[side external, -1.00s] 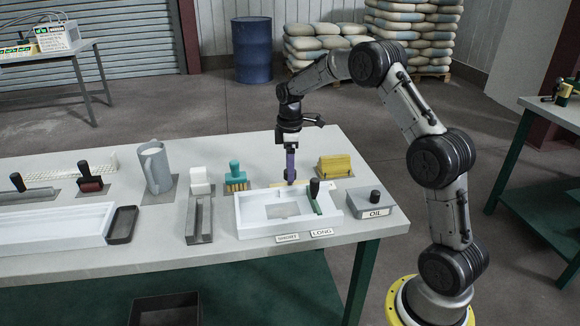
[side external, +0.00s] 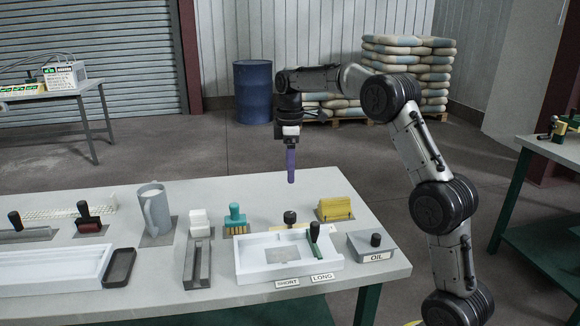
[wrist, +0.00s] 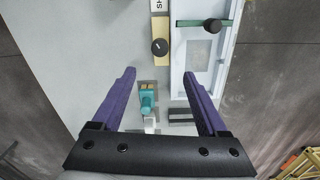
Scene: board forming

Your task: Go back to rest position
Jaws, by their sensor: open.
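My gripper (side external: 291,180) is raised above the back of the table, pointing down. In the wrist view its two purple fingers (wrist: 158,74) stand wide apart with nothing between them. Below it is a black knob (side external: 290,217) on a tan strip behind the white tray; the knob also shows in the wrist view (wrist: 160,47), beyond the fingertips. The gripper is clear of it and of the table.
The white tray (side external: 262,273) holds a green bar with a black handle (side external: 315,236). A teal brush (side external: 235,216), yellow block (side external: 335,208), grey jug (side external: 155,211) and OIL box (side external: 374,246) stand around it. The air around my gripper is free.

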